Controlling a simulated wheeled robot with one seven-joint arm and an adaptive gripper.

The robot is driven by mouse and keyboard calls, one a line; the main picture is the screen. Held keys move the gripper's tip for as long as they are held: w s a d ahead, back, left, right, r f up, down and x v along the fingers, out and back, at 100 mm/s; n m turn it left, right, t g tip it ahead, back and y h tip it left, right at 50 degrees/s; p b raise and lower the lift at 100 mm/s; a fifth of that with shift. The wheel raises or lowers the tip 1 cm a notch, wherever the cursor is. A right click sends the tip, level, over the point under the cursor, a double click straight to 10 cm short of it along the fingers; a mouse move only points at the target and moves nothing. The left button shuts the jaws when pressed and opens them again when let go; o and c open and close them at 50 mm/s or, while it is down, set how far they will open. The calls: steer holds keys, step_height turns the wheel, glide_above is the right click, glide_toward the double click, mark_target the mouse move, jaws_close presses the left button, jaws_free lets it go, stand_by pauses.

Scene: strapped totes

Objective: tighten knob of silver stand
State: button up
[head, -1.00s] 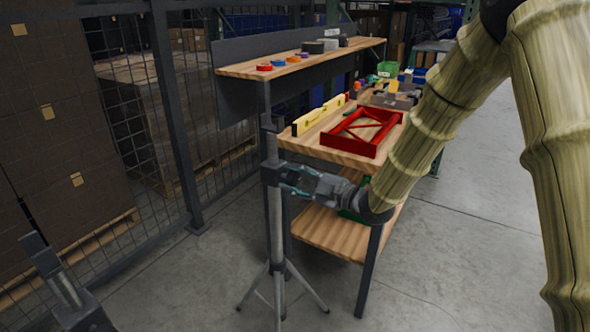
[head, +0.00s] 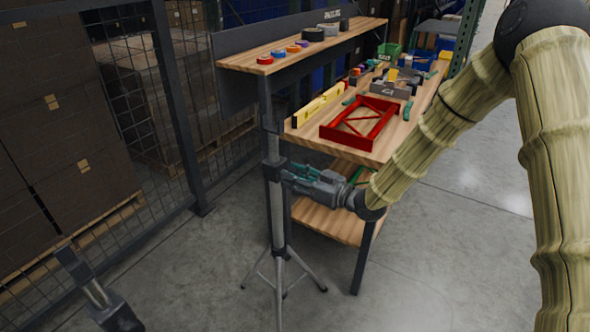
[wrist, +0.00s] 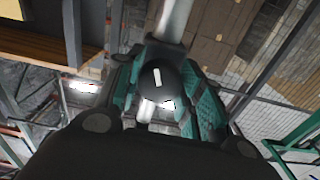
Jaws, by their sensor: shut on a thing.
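The silver stand (head: 277,218) is an upright tripod with splayed legs, in front of the workbench's left end. A dark collar sits partway up its pole. My gripper (head: 287,173) reaches it from the right at collar height. In the wrist view the knob (wrist: 158,82) is round and black with a white mark, in front of the silver pole (wrist: 174,20). The teal-padded fingers of my gripper (wrist: 163,88) lie on both sides of the knob and are shut on it. The contact faces are partly hidden.
The wooden workbench (head: 300,137) stands just behind and right of the stand, with a red frame (head: 362,122) and a yellow level (head: 322,104) on it. A mesh fence (head: 150,120) is at left. Open floor (head: 450,250) lies at right.

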steer(key=shift+m+p, duration=0.85)
steer(key=shift+m, duration=0.75)
steer(key=o, duration=1)
steer(key=shift+d, duration=0.1)
steer(key=v, duration=1.2)
steer(key=shift+f, duration=0.1)
